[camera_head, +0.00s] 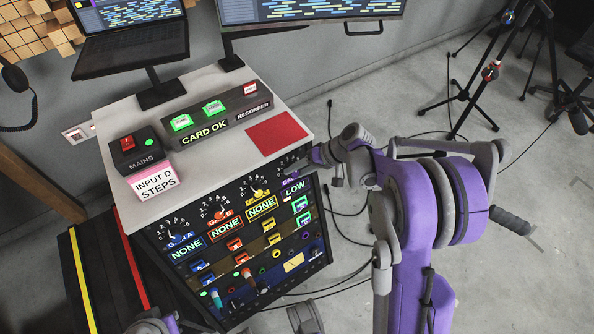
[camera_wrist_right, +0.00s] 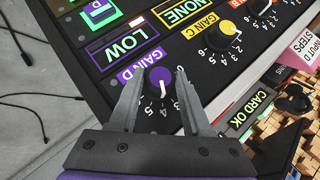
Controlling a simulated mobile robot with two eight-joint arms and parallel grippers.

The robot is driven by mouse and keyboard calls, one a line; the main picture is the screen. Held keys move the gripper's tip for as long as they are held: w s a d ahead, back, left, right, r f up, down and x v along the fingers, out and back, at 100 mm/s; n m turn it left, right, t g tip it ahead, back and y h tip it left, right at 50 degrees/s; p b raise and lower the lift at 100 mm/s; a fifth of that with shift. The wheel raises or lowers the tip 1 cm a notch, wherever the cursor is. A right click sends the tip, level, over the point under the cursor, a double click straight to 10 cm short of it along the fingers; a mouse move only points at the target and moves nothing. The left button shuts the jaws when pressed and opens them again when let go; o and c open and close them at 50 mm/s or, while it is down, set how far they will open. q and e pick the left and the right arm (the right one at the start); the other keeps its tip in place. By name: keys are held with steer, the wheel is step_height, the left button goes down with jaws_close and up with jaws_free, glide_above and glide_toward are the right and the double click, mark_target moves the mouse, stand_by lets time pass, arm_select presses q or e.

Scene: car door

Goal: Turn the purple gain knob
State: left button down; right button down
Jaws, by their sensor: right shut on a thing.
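The purple gain knob (camera_wrist_right: 160,78), beside the GAIN D label (camera_wrist_right: 139,66), is at the top right of the black panel. In the right wrist view my right gripper (camera_wrist_right: 160,72) has one finger on each side of it and is shut on it. In the head view my right gripper (camera_head: 303,165) reaches the panel's top right corner, where its fingers and wrist hide most of the knob. The display beside the knob reads LOW (camera_wrist_right: 125,42). My left gripper cannot be made out in the head view.
A yellow GAIN C knob (camera_wrist_right: 228,28) sits beside the purple one. On the console's white top (camera_head: 215,85) are a MAINS box (camera_head: 139,150), an INPUT D STEPS block (camera_head: 155,184), a CARD OK recorder box (camera_head: 205,128) and a red pad (camera_head: 276,133). Tripods (camera_head: 470,95) stand at right.

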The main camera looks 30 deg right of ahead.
stand_by(0.3)
steer(key=shift+c, duration=1.8)
jaws_free()
steer(key=p+v, duration=0.2)
steer(key=v, duration=0.9)
steer(key=shift+f, duration=0.15)
